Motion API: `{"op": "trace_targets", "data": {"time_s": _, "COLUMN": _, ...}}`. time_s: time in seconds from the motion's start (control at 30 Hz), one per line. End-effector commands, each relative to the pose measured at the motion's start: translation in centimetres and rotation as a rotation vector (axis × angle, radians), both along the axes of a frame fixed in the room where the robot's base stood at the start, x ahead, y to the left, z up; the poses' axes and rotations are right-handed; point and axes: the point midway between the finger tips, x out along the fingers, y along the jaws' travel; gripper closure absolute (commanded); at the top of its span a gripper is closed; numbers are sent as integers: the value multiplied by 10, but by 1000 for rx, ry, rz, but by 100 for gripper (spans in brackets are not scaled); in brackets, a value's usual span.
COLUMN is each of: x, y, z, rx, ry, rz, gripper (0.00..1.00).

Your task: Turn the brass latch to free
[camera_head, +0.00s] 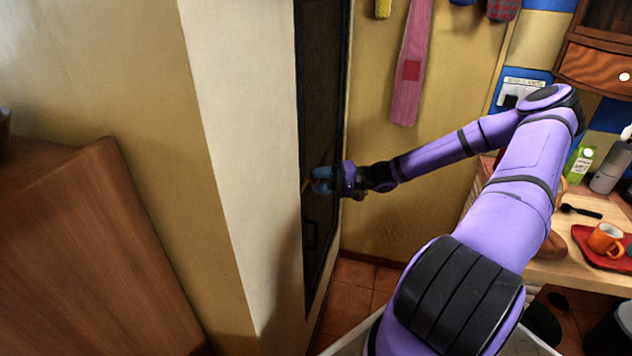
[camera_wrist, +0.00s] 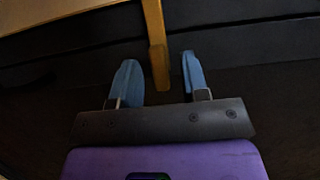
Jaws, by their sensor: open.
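The brass latch (camera_wrist: 158,62) shows in the wrist view as a narrow golden bar reaching down between the two blue fingers of my gripper (camera_wrist: 160,78). The fingers are open. In the head view my gripper (camera_head: 318,181) is at the dark door (camera_head: 322,90), and a small brass-coloured bit of the latch (camera_head: 306,185) shows just left of the fingers. The rest of the latch is hidden there.
A pale wall edge (camera_head: 225,120) stands left of the door. A dark handle (camera_head: 311,236) is below my gripper. A pink cloth (camera_head: 410,70) hangs on the wall to the right. A counter at far right holds a red tray (camera_head: 585,252) with an orange mug (camera_head: 606,240).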

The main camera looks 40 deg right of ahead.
Motion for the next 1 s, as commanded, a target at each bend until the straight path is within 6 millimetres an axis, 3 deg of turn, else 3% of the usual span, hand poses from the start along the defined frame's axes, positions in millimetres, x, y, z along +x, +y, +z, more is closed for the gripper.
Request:
{"op": "trace_targets", "data": {"time_s": 0.13, "x": 5, "y": 10, "z": 0, "rx": 0, "ry": 1, "rz": 0, "gripper": 58}}
{"op": "trace_targets", "data": {"time_s": 0.47, "x": 7, "y": 12, "z": 0, "rx": 0, "ry": 1, "rz": 0, "gripper": 58}}
{"op": "trace_targets", "data": {"time_s": 0.67, "x": 7, "y": 12, "z": 0, "rx": 0, "ry": 1, "rz": 0, "gripper": 100}}
{"op": "trace_targets", "data": {"time_s": 1.0, "x": 7, "y": 12, "z": 0, "rx": 24, "ry": 21, "rz": 0, "gripper": 100}}
